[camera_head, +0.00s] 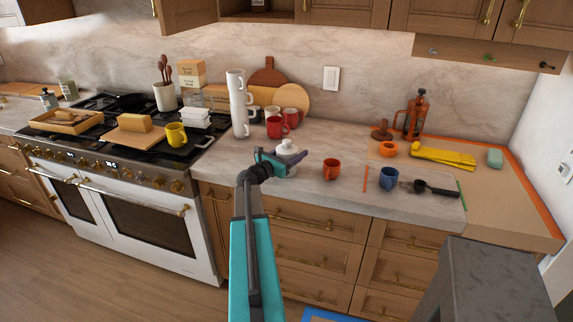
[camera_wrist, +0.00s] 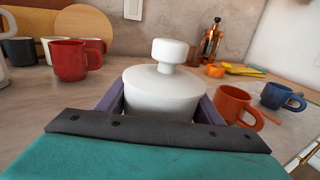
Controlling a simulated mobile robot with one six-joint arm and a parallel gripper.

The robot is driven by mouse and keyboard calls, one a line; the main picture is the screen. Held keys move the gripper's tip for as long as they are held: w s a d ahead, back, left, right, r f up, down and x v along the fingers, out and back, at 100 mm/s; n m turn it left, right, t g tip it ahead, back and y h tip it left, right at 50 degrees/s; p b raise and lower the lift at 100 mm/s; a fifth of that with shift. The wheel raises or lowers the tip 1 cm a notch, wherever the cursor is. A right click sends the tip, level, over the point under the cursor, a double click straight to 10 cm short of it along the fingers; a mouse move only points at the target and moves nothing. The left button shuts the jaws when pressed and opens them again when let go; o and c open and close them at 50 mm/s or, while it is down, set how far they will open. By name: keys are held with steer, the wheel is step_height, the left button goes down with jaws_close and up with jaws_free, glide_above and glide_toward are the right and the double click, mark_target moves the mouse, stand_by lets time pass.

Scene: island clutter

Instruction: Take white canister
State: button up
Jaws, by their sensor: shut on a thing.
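The white canister (camera_wrist: 160,92) has a domed lid with a round knob on a short neck. It sits between the two purple fingers of my gripper (camera_wrist: 158,105) in the wrist view, upright, with its lower part hidden by my gripper. In the head view the canister (camera_head: 287,147) shows behind my gripper (camera_head: 281,160), near the front of the marble counter. My gripper is shut on the canister. Whether its base touches the counter is hidden.
Red mugs (camera_head: 276,127) and a stack of white mugs (camera_head: 238,105) stand behind and left. An orange-red mug (camera_head: 331,169) is close on the right, with a blue mug (camera_head: 389,179) farther right. The stove (camera_head: 115,140) lies left.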

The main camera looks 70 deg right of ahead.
mark_target(293, 145)
steer(key=shift+r, duration=0.15)
steer(key=shift+c, duration=0.3)
steer(key=shift+r+b, duration=0.6)
steer(key=shift+r, duration=0.8)
steer(key=shift+a+r, duration=0.2)
steer(key=shift+r, duration=0.05)
steer(key=s+a+r+b, duration=0.1)
steer(key=a+b, duration=0.1)
steer(key=a, duration=1.3)
steer(key=shift+s+a+r, duration=0.15)
steer(key=shift+a+r, duration=0.05)
steer(key=shift+a, duration=0.1)
